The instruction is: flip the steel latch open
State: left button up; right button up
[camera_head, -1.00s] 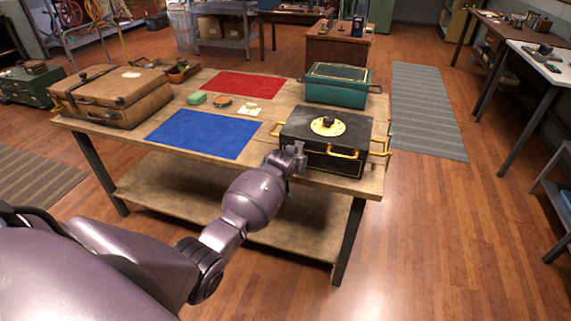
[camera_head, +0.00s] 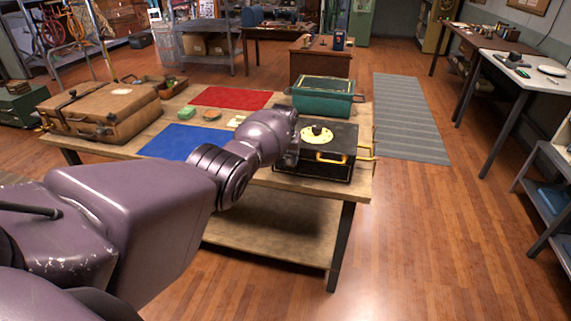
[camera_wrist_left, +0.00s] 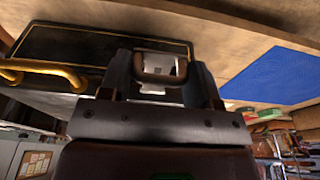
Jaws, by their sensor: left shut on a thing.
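A black box (camera_head: 340,139) with gold handles and a round cream disc on its lid stands at the table's right end. It also shows in the left wrist view (camera_wrist_left: 90,47). The steel latch (camera_wrist_left: 157,66), a small metal loop over a bright plate, is on the box's front face. My left gripper (camera_wrist_left: 163,78) has its two fingers on either side of the latch and is shut on it. In the head view my left wrist hides most of the gripper and the latch. My right gripper is not in view.
The wooden table (camera_head: 240,182) also bears a teal box (camera_head: 323,104) behind the black box, a brown suitcase (camera_head: 100,113), a blue mat (camera_head: 172,141) and a red mat (camera_head: 232,97). A gold handle (camera_wrist_left: 40,70) juts from the box near my gripper.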

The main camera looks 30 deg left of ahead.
pick_arm(q)
jog(key=shift+w+r+g+b, duration=0.15)
jog(key=shift+r+g+b, duration=0.1)
jog(key=shift+g+b, duration=0.4)
jog(key=shift+r, duration=0.1)
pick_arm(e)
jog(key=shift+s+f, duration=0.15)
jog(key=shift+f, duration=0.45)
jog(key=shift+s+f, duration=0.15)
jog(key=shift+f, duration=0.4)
pick_arm(q)
jog(key=shift+r, duration=0.1)
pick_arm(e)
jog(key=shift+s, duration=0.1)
pick_arm(q)
jog(key=o, duration=1)
jog(key=shift+w, duration=0.1)
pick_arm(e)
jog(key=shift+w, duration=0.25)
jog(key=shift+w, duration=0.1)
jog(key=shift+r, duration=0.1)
